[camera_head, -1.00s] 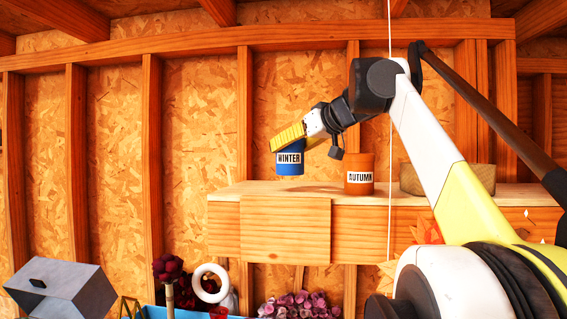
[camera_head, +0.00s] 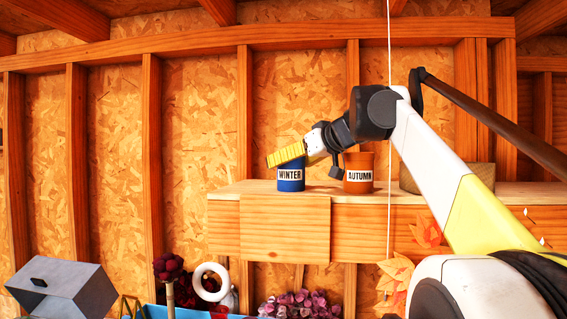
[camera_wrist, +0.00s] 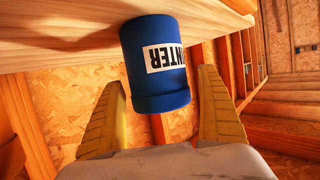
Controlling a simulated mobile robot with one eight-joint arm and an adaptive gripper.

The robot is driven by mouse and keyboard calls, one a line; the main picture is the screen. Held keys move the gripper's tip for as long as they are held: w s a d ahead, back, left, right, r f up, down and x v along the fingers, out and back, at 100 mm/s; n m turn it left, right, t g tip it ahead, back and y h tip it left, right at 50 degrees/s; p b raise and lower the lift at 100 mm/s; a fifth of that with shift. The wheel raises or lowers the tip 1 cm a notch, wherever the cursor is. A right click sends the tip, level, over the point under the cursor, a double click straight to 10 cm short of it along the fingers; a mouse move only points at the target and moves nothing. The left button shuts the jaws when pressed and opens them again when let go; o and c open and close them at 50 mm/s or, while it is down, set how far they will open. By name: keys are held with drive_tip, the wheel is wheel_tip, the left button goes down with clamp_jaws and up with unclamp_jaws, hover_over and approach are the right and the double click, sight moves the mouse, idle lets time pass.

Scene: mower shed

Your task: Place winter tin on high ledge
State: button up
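The winter tin (camera_head: 291,182) is a blue cylinder with a white WINTER label. In the head view it stands upright at the front of the wooden ledge (camera_head: 285,218), its base appearing to rest on the top. My gripper (camera_head: 286,154) has yellow fingers, reaches in from the right and overlaps the tin's upper part. In the wrist view the tin (camera_wrist: 157,65) lies between the two fingers (camera_wrist: 160,80), with a narrow gap on each side. The fingers look open and not touching it. The tin's top is partly hidden in the head view.
An orange AUTUMN tin (camera_head: 359,172) stands close to the right, beneath my wrist. A white cord (camera_head: 389,225) hangs before the ledge. Dried flowers (camera_head: 298,303) and a grey box (camera_head: 62,287) lie below.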

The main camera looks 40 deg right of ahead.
drive_tip(key=shift+r, duration=0.2)
drive_tip(key=b+v, duration=0.1)
drive_tip(key=v, duration=1.1)
drive_tip(key=shift+c, duration=0.3)
idle(0.6)
